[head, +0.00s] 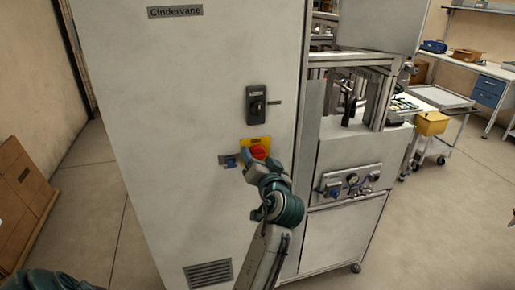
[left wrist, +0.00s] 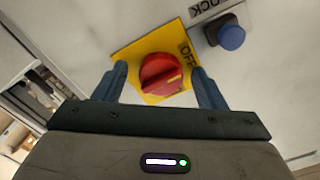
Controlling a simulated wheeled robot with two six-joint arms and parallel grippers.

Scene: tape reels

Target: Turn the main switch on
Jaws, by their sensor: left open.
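The main switch is a red rotary knob (head: 258,152) on a yellow plate (head: 249,146), on the front of the tall grey cabinet (head: 180,110). In the left wrist view the red knob (left wrist: 160,75) sits between my two blue fingers, and the yellow plate (left wrist: 125,52) shows the word OFF at its right. My left gripper (head: 251,164) is open at the switch, with a finger to each side of the knob. Whether the fingers touch it I cannot tell. In the head view the gripper hides part of the knob and plate. My right gripper is out of view.
A blue button (left wrist: 230,37) sits beside the switch under a label ending in OCK. A black handle (head: 257,104) is above the switch. A machine with a gauge panel (head: 348,186) adjoins on the right. Cardboard boxes (head: 20,195) stand at the left.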

